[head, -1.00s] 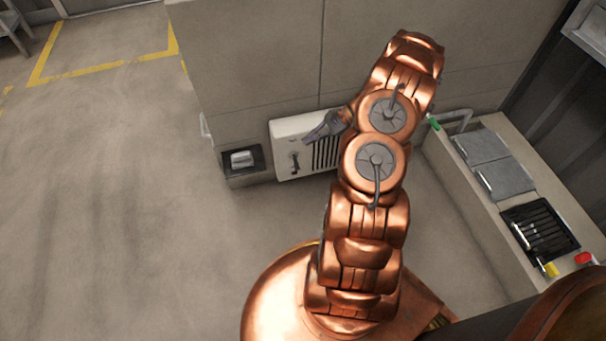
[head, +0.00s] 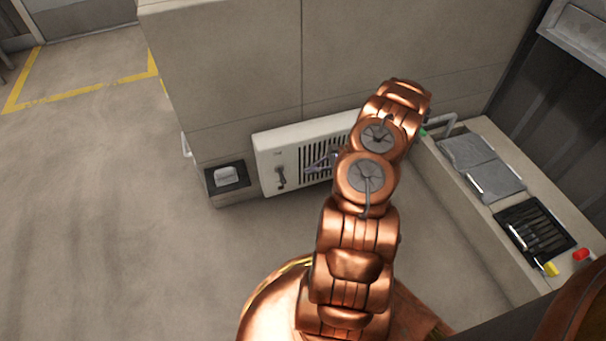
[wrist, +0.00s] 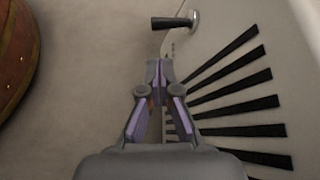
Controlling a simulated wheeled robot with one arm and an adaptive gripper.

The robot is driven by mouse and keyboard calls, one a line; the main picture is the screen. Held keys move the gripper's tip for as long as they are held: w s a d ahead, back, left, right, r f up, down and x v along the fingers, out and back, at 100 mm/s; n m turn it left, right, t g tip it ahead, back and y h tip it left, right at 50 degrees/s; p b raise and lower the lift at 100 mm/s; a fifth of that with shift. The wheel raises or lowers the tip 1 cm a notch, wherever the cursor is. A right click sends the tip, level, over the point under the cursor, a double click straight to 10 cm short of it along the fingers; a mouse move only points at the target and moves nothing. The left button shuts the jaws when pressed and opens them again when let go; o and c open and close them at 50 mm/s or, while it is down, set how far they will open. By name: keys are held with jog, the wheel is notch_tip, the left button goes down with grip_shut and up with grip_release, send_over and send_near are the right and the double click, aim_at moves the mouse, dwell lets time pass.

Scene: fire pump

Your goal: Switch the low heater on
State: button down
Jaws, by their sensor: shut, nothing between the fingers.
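The low heater (head: 268,150) is a pale box set low against the wall, with dark vertical vent slots. Its lever switch (head: 281,177) is on the left part of the front face and hangs downward in the head view. In the wrist view the lever (wrist: 172,22) shows at the top, beyond my fingertips, with a dark grip and a metal pivot. My gripper (head: 309,168) is in front of the vent slots, to the right of the lever and apart from it. In the wrist view my gripper (wrist: 159,65) is shut and empty. My arm hides the heater's right end.
A small dark box with a pale top (head: 226,176) stands left of the heater. A low bench (head: 448,185) at the right holds grey pads, a black tray and red and yellow items. The floor (head: 110,210) at the left is clear.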

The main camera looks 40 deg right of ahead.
aim_at(282, 176)
jog(key=b+x, duration=0.3)
jog(key=x, duration=0.6)
jog(key=shift+r+p, duration=0.25)
jog(key=shift+p, duration=0.45)
